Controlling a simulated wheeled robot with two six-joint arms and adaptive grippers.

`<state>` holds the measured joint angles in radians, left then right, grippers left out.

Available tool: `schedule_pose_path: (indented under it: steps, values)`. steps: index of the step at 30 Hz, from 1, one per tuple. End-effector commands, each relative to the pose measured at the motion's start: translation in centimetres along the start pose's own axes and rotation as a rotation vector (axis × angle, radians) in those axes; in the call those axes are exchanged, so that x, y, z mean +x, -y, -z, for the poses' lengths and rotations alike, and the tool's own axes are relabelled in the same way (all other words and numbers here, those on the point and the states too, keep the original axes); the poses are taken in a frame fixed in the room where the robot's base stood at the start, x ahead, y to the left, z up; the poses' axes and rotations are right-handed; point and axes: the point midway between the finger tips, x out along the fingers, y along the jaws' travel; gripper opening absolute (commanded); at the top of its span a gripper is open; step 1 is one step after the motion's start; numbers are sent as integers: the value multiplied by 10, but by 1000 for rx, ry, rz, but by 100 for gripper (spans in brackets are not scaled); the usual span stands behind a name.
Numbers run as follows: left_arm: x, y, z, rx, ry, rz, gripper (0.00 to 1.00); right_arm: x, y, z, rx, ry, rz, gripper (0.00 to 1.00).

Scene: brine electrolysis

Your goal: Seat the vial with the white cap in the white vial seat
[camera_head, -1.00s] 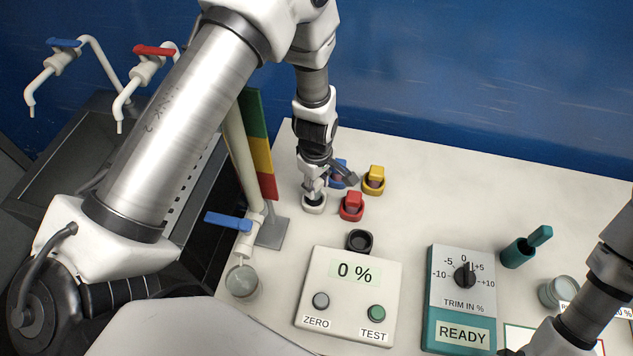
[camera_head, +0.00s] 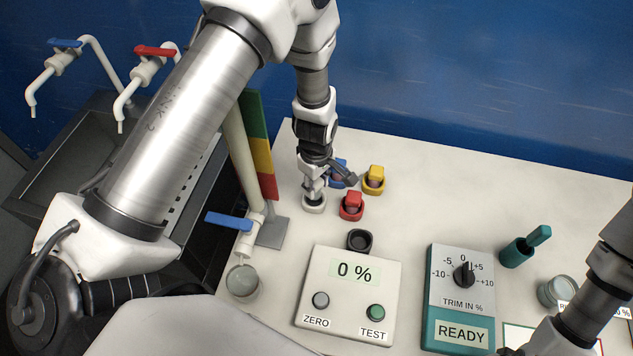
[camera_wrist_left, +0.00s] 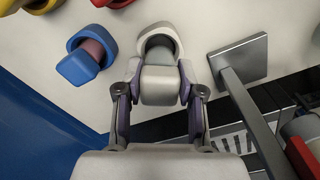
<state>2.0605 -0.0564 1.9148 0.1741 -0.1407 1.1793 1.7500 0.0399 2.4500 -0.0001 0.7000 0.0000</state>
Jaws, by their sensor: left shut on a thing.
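The vial with the white cap (camera_wrist_left: 160,86) is between the fingers of my left gripper (camera_wrist_left: 160,100), which is shut on the cap. Its body reaches into the opening of the white vial seat (camera_wrist_left: 175,32) in the left wrist view. I cannot tell whether it rests fully on the bottom. In the head view the white seat (camera_head: 314,206) is directly below my left gripper (camera_head: 313,185), and the fingers hide most of the vial. My right forearm shows at the lower right, but its fingers are out of view.
Blue (camera_wrist_left: 80,67), red (camera_head: 351,204) and yellow (camera_head: 375,178) capped vials stand in matching seats close by. An empty black seat (camera_head: 360,241) is nearer the meter (camera_head: 349,295). A stand's metal base (camera_wrist_left: 240,58) is right of the white seat in the wrist view.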

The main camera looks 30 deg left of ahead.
Motion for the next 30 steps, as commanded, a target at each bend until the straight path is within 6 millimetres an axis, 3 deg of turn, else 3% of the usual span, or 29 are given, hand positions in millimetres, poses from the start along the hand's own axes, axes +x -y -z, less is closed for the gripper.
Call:
schedule_pose_path:
  steps: [30]
  values:
    - [12, 0, 0, 0, 0, 0, 3, 5, 0, 0, 0, 0, 0, 0]
